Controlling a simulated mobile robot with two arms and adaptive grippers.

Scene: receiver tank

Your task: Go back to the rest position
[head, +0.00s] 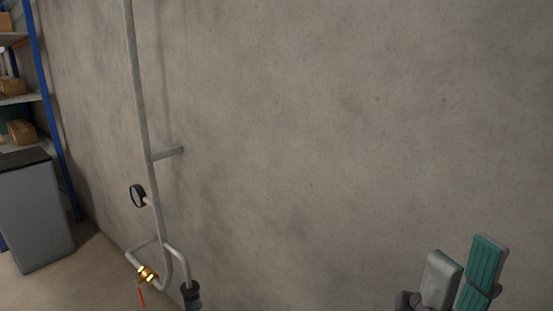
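My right gripper (462,272) shows at the lower right of the head view, in front of the bare wall. Its two fingers point up, with teal pads, and a narrow gap shows between them. Nothing is seen between the fingers. The lower part of the gripper is cut off by the frame edge. My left gripper is not in the view.
A grey pipe (142,100) runs down the concrete wall (330,120) at left, with a gauge (138,195), a brass valve (148,274) with an orange handle, and a black fitting (191,296). A grey cabinet (35,215) and blue shelving (50,110) stand far left.

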